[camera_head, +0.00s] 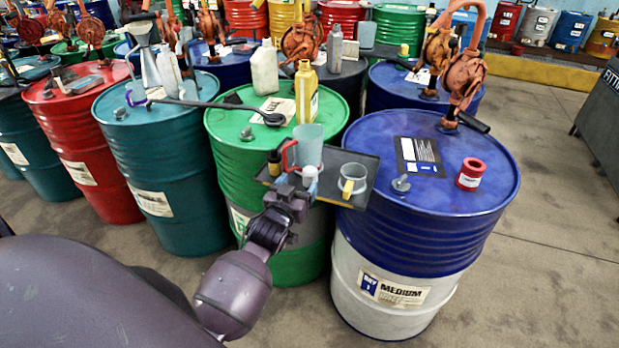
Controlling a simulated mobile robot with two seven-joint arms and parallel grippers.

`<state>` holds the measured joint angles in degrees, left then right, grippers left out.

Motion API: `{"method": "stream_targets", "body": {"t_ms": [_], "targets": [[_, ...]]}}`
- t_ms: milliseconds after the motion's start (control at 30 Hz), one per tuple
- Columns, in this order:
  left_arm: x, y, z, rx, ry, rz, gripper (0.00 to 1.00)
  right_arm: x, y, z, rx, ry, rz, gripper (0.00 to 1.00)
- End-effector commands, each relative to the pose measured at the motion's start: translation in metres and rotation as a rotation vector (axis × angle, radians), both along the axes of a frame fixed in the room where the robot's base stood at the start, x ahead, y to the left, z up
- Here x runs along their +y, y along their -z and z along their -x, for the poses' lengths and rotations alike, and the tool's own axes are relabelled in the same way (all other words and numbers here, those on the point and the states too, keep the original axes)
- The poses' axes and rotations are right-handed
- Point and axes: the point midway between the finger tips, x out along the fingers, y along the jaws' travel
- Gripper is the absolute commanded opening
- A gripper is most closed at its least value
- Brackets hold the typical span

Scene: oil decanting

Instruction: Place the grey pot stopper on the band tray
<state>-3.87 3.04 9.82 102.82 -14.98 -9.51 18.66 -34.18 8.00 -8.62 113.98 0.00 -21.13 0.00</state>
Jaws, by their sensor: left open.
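The dark band tray (363,164) juts out between the green drum and the front blue drum. A grey pot (353,181) with a yellow handle and a clear jug (309,148) with a red handle stand at the tray. My left gripper (297,187) is open at the tray's front edge, its jaws small and partly hidden by the wrist. A small pale grey cap-like piece (310,172) shows beside its fingertips; I cannot tell whether it is the grey stopper. A small grey fitting (401,184) sits on the blue drum. My right gripper is not in view.
A black-and-yellow piece (273,163) is at the tray's left end. A red ring-like can (470,174) stands on the blue drum (455,215). Floor at right is clear.

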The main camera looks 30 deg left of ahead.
Motion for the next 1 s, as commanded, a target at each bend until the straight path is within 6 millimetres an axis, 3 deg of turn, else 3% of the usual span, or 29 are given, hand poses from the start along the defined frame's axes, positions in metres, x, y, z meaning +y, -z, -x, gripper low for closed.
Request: {"method": "stream_targets", "body": {"t_ms": [333,633,1000], "targets": [[0.004,0.0,-0.025,0.002,-0.001,-0.003,0.73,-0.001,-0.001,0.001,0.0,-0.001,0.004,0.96],[0.008,0.0,-0.061,0.002,0.0,-0.003,0.73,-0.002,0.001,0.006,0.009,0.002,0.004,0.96],[0.009,0.001,-0.067,0.001,0.0,-0.002,0.7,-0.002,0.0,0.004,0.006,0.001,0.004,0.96]]}}
